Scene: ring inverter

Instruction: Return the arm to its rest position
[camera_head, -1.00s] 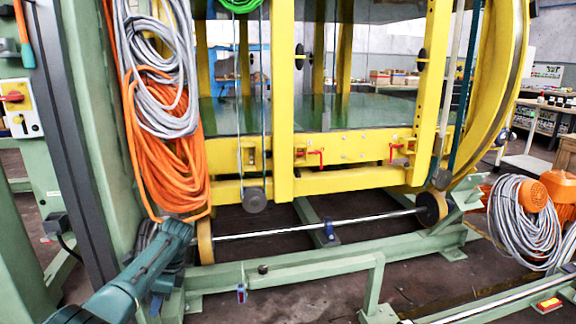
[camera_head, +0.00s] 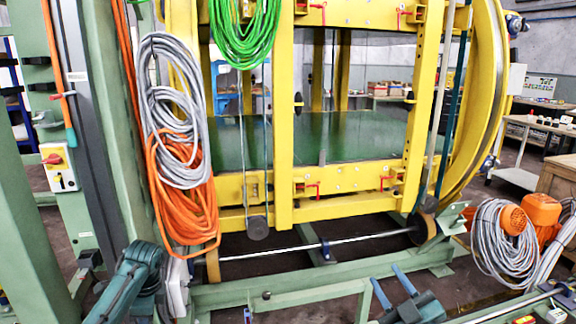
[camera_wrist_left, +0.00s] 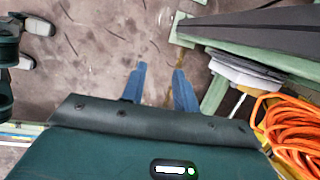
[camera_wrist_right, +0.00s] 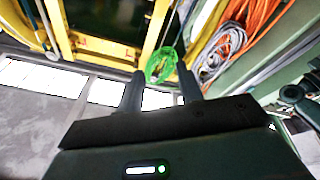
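My right gripper (camera_head: 385,273) is at the bottom of the head view, pointing up toward the yellow machine frame (camera_head: 340,180). Its two blue fingers are apart with nothing between them. In the right wrist view its fingers (camera_wrist_right: 160,78) are also spread, and a green cable coil (camera_wrist_right: 162,62) hangs in the background beyond the tips. My left arm (camera_head: 130,285) enters at the lower left of the head view; its gripper cannot be made out there. In the left wrist view the left fingers (camera_wrist_left: 160,72) are apart and empty above the dark floor.
Grey (camera_head: 172,110) and orange (camera_head: 185,195) cable coils hang close above my left arm. A green base beam (camera_head: 290,287) runs low in front. A grey cable coil (camera_head: 503,240) lies by orange motors at right.

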